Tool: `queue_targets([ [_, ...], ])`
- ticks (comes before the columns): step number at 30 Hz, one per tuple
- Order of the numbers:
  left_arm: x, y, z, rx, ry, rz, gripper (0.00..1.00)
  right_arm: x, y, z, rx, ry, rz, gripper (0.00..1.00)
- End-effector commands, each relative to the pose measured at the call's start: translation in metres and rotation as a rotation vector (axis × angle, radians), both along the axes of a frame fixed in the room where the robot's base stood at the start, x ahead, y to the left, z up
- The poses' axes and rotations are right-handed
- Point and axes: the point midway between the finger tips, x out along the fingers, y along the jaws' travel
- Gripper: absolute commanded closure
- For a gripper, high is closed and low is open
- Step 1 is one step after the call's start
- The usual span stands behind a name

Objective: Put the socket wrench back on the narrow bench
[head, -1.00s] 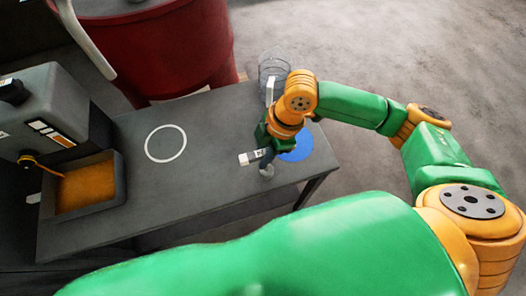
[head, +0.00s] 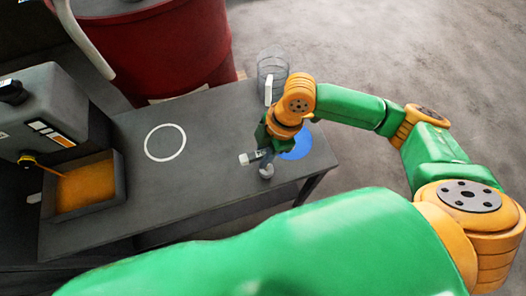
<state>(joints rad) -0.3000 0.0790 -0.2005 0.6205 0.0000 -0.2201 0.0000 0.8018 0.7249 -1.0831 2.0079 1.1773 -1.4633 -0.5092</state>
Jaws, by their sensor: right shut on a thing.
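The narrow bench (head: 215,120) is a dark grey table running from left to right. My right gripper (head: 265,150) is low over the right end of the bench and is shut on the socket wrench (head: 266,170). Only a small grey and silver part of the wrench shows below the fingers, next to the blue disc (head: 300,147). The gripper hides the rest, and I cannot tell whether the wrench touches the bench top. My left gripper is not in view.
A white ring (head: 165,142) marks the middle of the bench, which is clear. A tray of orange liquid (head: 118,195) and a grey machine (head: 55,105) stand at the left. A red drum (head: 150,50) and a wire basket (head: 272,65) are behind the bench.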

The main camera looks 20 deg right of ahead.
Motion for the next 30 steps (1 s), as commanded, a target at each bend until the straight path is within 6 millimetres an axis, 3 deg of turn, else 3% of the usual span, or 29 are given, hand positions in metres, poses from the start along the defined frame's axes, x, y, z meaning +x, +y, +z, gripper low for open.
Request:
queue_targets([
  [9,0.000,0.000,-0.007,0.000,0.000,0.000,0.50,0.000,0.000,-0.013,-0.001,-0.001,0.000,1.00],
  [10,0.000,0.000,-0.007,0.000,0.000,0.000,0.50,0.000,0.000,-0.013,0.000,-0.001,0.000,0.73],
  [14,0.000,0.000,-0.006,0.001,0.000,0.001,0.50,0.000,0.000,-0.012,0.000,-0.001,0.000,0.40],
  [20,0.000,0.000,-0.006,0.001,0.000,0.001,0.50,0.000,0.000,-0.012,0.000,-0.001,0.000,0.40],
  [24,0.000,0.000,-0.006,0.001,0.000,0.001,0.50,0.000,0.000,-0.013,-0.001,0.000,0.000,0.08],
  [30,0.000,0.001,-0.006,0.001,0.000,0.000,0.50,0.000,0.000,-0.013,-0.001,0.000,0.000,0.05],
])
